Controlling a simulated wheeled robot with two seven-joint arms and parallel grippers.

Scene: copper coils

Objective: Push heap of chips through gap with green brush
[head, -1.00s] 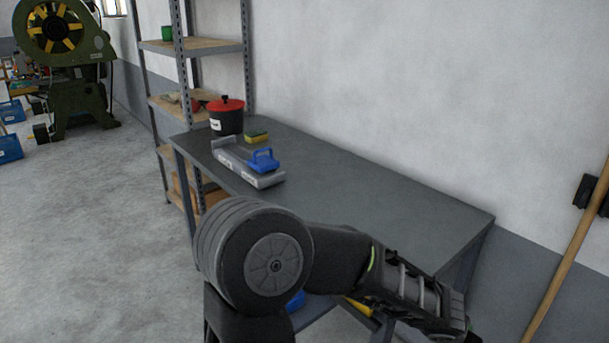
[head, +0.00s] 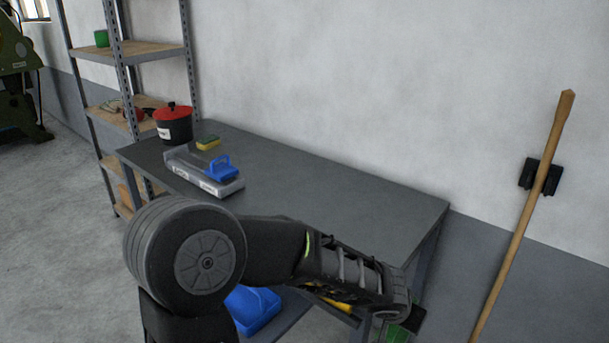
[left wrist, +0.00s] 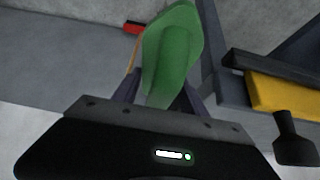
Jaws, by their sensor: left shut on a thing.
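The green brush (left wrist: 175,50) shows in the left wrist view, held between the fingers of my left gripper (left wrist: 159,92), which is shut on it. In the head view, a small green part (head: 396,333), probably the same brush, shows at the bottom edge below the end of my left arm. The arm mostly hides that gripper there. My right gripper is in neither view. No heap of chips and no gap can be made out.
A grey workbench (head: 330,190) stands against the wall, bearing a red-lidded black pot (head: 173,125), a sponge (head: 208,142) and a blue-handled tool (head: 222,168) on a grey tray. A shelf rack (head: 125,50) stands left. A wooden pole (head: 522,215) leans at right.

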